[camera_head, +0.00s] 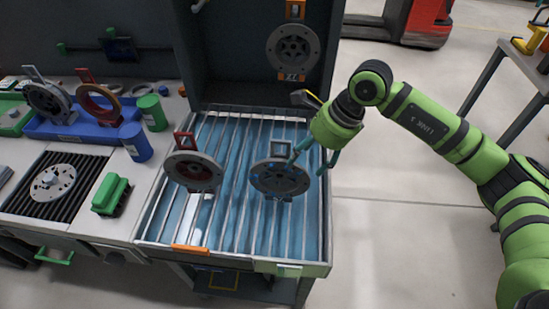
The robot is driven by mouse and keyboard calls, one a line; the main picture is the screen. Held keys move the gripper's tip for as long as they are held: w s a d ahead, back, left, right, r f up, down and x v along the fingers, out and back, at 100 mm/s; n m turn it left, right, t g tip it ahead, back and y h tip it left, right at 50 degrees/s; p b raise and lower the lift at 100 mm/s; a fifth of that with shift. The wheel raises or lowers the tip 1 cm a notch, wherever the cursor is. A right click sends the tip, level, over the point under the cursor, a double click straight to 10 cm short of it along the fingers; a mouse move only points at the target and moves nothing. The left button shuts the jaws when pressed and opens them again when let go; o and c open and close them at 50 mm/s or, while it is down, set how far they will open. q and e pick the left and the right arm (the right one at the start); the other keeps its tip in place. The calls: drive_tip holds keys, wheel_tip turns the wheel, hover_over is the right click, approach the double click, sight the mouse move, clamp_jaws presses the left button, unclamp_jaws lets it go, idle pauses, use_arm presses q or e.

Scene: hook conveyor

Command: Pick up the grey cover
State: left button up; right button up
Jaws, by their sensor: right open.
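A round grey cover (280,178) with a square grey hook on top sits on the blue, barred washing tray (235,225). My right gripper (310,162) is open at the upper right of this cover. One finger overlaps the cover's hook and upper edge in the picture; the other is out to the right. I cannot tell whether the finger touches it. A second grey disc (207,166) with a red hook and dark red centre sits to the left on the same tray. My left gripper is not in view.
Another disc (292,46) hangs from an orange hook above the tray. On the left bench are a blue rack (70,130) with ring parts, blue and green cups, and a green block (111,193). Open floor lies right of the tray.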

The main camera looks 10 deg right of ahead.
sight(302, 171)
drive_tip(key=f+p, duration=0.1)
drive_tip(key=s+a+f+p, duration=0.1)
drive_tip(key=f, duration=0.1)
drive_tip(key=shift+a+p, duration=0.1)
drive_tip(key=shift+p, duration=0.25)
drive_tip(key=x, duration=0.2)
drive_tip(key=shift+w+f+p, duration=0.1)
drive_tip(key=shift+f+p, duration=0.2)
drive_tip(key=shift+p, duration=0.05)
drive_tip(key=shift+w+a+f, duration=0.1)
drive_tip(key=shift+f, duration=0.3)
drive_tip(key=c, duration=1.3)
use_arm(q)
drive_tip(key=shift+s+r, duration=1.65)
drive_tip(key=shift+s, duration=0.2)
use_arm(e)
drive_tip(key=shift+o, duration=0.2)
drive_tip(key=shift+r, duration=0.1)
